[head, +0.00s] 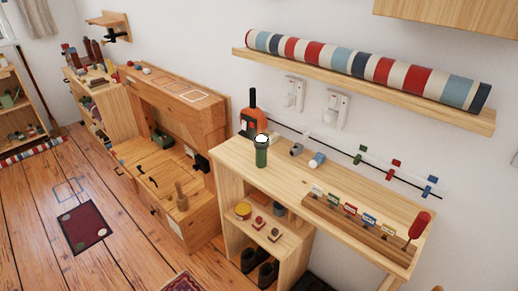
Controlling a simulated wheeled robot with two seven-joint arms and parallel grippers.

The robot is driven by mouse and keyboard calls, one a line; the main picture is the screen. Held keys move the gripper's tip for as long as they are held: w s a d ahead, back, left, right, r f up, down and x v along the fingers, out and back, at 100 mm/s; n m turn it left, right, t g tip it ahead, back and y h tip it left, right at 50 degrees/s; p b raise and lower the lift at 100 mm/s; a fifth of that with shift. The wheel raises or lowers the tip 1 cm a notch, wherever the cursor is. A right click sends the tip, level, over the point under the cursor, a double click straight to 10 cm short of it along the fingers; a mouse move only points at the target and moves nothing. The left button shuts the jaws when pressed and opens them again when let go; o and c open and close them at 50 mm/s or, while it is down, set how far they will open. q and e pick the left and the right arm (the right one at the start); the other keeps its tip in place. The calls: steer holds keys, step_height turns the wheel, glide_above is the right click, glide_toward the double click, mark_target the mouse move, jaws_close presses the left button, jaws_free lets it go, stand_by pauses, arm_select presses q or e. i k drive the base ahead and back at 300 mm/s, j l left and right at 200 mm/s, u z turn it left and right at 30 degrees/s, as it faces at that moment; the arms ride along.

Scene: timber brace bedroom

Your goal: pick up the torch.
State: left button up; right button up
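A green torch (261,152) with a dark collar and a bright white top stands upright on the light wooden bench top (340,180), near its left end and front edge. Its whole near side is visible and nothing covers it. Neither of my grippers shows in the head view, so I cannot see where they are relative to the torch.
An orange and black object (252,118) stands behind the torch. A grey piece (296,149) and a blue-and-white piece (317,160) lie to its right. A wooden rack (345,222) with several labels and a red-headed tool (419,225) occupy the bench's right part.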

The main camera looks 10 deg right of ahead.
mark_target(261, 155)
steer(key=i+j+z, duration=0.2)
steer(key=j, duration=0.55)
steer(key=i+j+z, duration=0.2)
steer(key=j, duration=0.6)
steer(key=i+j+z, duration=0.15)
steer(key=j, duration=0.65)
steer(key=j+z, duration=0.2)
steer(key=j, duration=0.65)
steer(key=i, duration=0.05)
